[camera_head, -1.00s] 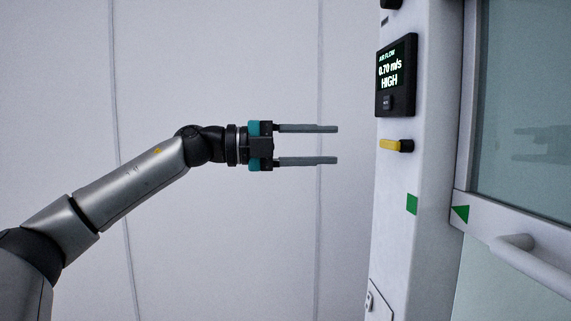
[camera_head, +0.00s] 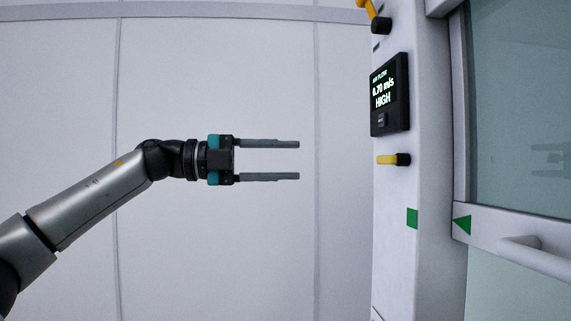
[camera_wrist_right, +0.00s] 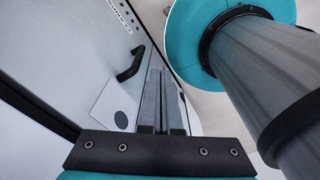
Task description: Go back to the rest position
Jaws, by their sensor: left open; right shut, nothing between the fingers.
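My left gripper (camera_head: 299,160) reaches in from the left in the head view. Its two parallel fingers are apart, with nothing between them, and point right toward the fumehood post. A clear gap separates the fingertips from the post. My right gripper (camera_wrist_right: 165,75) shows in the right wrist view. Its fingers lie together with nothing held. The right gripper is out of the head view.
The fumehood post (camera_head: 432,180) carries an air flow display (camera_head: 390,95) reading 0.70 m/s HIGH and a yellow-and-black knob (camera_head: 392,160). A glass sash (camera_head: 530,120) with a white handle (camera_head: 530,255) stands at right. A black handle (camera_wrist_right: 131,64) is near my right gripper.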

